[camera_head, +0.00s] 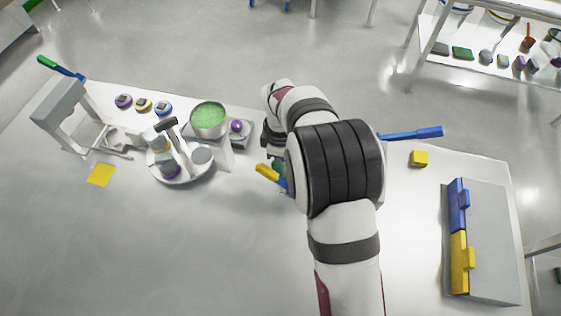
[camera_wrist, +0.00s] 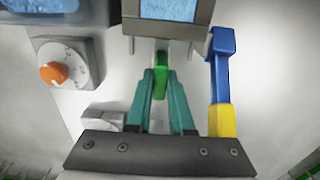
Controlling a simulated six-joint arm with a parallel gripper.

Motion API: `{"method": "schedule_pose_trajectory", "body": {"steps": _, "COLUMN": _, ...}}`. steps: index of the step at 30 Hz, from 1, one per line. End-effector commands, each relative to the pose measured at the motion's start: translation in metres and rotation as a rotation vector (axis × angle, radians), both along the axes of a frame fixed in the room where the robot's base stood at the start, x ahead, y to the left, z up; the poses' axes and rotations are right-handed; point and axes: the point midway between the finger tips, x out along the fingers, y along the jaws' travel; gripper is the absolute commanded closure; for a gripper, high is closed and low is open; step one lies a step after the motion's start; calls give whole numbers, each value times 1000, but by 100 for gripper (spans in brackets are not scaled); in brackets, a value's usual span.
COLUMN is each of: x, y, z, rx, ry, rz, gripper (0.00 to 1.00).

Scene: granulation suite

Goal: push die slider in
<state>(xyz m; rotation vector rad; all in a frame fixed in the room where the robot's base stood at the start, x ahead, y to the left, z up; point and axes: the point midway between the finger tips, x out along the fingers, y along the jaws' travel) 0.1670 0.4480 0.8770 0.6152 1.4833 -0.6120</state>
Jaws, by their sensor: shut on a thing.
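In the wrist view, my gripper (camera_wrist: 160,76) has its teal fingers closed around a small green tab (camera_wrist: 160,84), which looks like the handle of the die slider. The tab sits just below the lower front edge of a grey housing (camera_wrist: 168,34) with a blue speckled panel. How far the slider sits inside the housing cannot be told. In the head view my arm covers the housing and most of my gripper; only a bit of teal (camera_head: 278,167) shows beside the arm.
A blue-and-yellow lever (camera_wrist: 222,80) stands close right of my fingers. A dial with an orange knob (camera_wrist: 54,73) is at left. A bowl of green granules (camera_head: 208,118), a round white tray (camera_head: 157,178) and a grey box (camera_head: 492,240) stand on the table. The front-left table is clear.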

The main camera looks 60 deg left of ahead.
Motion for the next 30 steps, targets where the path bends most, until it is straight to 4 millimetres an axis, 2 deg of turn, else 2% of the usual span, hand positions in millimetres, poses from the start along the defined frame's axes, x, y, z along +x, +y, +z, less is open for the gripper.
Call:
{"method": "schedule_pose_trajectory", "body": {"steps": 18, "x": 3, "y": -3, "z": 1, "rx": 1, "ry": -1, "rz": -1, "gripper": 100}}
{"method": "schedule_pose_trajectory", "body": {"steps": 20, "x": 10, "y": -9, "z": 1, "rx": -1, "ry": -1, "rz": -2, "gripper": 100}}
{"method": "schedule_pose_trajectory", "body": {"steps": 30, "x": 73, "y": -71, "z": 1, "rx": -1, "ry": -1, "rz": -4, "gripper": 100}}
